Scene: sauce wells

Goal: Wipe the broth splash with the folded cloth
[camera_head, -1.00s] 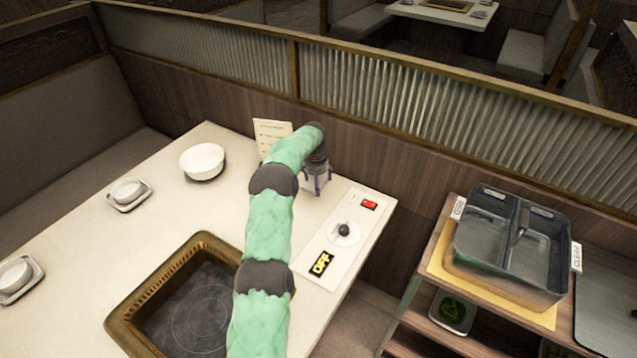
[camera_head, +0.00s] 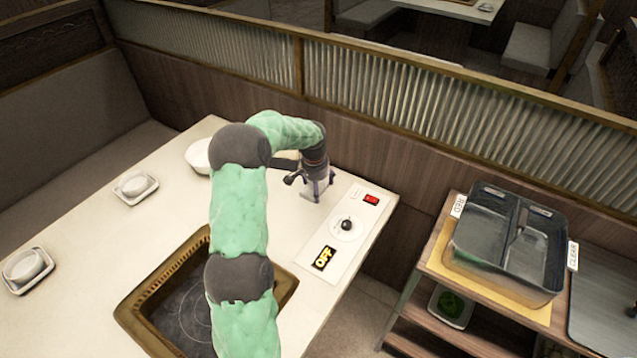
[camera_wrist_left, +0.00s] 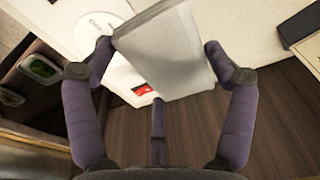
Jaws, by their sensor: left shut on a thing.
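The folded cloth (camera_wrist_left: 168,52) is a pale grey, flat, layered block in the left wrist view. My left gripper (camera_wrist_left: 160,50) is shut on it, with purple fingers on both sides of it. In the head view my left gripper (camera_head: 315,188) points down above the back right part of the pale table (camera_head: 285,222), behind the control panel. The cloth is small there, between the fingers, and I cannot tell whether it touches the table. I see no broth splash in either view; my arm covers part of the table. My right gripper is not in view.
The control panel (camera_head: 333,240) has a knob, a red switch and an OFF sign. The brass-framed hotpot well (camera_head: 150,290) lies front left, partly behind my arm. A white bowl (camera_head: 197,155) stands behind my arm. A grey two-part bin (camera_head: 507,240) sits on the cart at right.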

